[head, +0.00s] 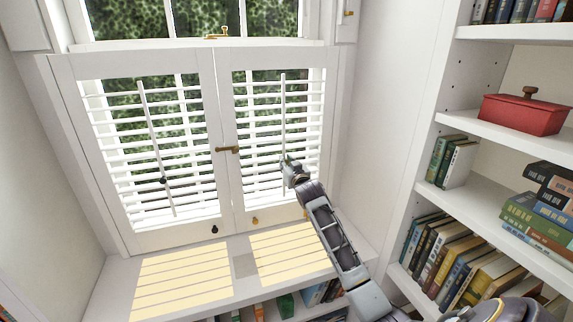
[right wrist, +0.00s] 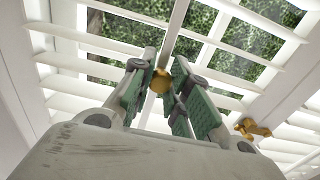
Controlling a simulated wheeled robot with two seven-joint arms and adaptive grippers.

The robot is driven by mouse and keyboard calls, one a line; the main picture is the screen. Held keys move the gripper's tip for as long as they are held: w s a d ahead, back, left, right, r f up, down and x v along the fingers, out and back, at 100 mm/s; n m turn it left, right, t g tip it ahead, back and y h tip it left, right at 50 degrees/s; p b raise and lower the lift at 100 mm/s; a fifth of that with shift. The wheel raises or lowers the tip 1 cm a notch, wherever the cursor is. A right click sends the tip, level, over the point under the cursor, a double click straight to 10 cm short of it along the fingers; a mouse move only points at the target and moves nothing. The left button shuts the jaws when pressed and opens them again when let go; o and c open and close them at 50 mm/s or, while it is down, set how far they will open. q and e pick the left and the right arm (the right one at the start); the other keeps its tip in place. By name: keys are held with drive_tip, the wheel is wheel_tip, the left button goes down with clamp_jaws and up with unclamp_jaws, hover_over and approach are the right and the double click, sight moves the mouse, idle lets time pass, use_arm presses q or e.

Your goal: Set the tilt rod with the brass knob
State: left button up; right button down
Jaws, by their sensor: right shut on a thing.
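The tilt rod with the brass knob (head: 283,105) is the thin upright white rod on the right shutter panel. In the right wrist view the rod (right wrist: 175,32) runs up from its round brass knob (right wrist: 161,82). My right gripper (head: 288,164) is at the rod's lower part, in front of the slats. In the right wrist view the green-padded fingers (right wrist: 159,92) stand on either side of the knob, shut on it. The knob is hidden behind the gripper in the head view. My left gripper is not in view.
The left shutter has its own tilt rod (head: 153,135) with a dark knob (head: 163,181). A brass latch (head: 228,149) sits between the panels. The window seat (head: 245,266) below is clear. A bookshelf (head: 425,130) with books and a red box (head: 522,114) stands at right.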

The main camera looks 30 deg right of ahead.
drive_tip(key=shift+f, duration=0.5)
wheel_tip(320, 180, down, 4)
drive_tip(key=shift+f, duration=0.25)
drive_tip(key=c, duration=1.3)
unclamp_jaws()
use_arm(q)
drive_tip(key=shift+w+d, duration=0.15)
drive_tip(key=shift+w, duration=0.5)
use_arm(e)
drive_tip(key=shift+r, duration=0.1)
drive_tip(key=shift+s, duration=0.15)
